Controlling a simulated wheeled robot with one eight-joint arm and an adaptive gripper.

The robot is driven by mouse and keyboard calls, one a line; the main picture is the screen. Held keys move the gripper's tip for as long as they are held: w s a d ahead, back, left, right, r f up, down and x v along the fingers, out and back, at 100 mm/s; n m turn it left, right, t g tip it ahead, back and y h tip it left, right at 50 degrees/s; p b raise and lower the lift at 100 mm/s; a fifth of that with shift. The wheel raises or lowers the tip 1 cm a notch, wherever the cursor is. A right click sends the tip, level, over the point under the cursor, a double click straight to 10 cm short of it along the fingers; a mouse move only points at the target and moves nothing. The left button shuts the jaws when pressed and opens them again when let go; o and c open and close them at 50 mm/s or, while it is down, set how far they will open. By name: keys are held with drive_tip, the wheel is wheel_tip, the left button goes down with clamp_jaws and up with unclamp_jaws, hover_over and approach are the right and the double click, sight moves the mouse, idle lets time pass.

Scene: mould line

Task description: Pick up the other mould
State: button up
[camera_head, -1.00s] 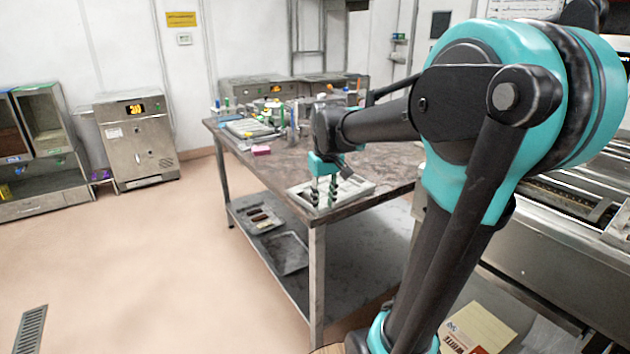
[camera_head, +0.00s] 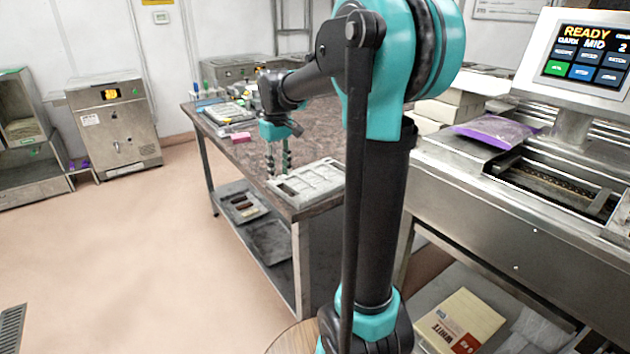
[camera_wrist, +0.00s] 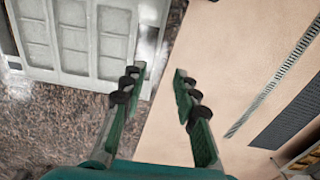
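A pale grey mould (camera_head: 312,179) with several rectangular cavities lies flat on the table near its front left edge. In the wrist view the mould (camera_wrist: 92,38) fills the upper left, and its far end is cut off by the frame. My gripper (camera_head: 278,161) points down just left of the mould in the head view. In the wrist view my gripper (camera_wrist: 157,82) is open, with nothing between its fingers. One fingertip is close to the mould's corner; the other is over the floor beyond the table edge. I cannot tell whether the near finger touches the mould.
The table (camera_head: 240,158) holds a pink block (camera_head: 240,137) and several small items at its far end. Its lower shelf carries a tray (camera_head: 243,203) and a dark flat piece (camera_head: 270,241). A steel machine with a "READY" screen (camera_head: 583,55) stands right.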

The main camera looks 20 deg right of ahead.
sight(282, 192)
drive_tip(key=shift+w+d+f, duration=0.1)
drive_tip(key=shift+d+f, duration=0.05)
drive_tip(key=shift+f, duration=1.7)
drive_tip(key=shift+w+d+f, duration=0.1)
drive_tip(key=shift+f, duration=1.7)
clamp_jaws()
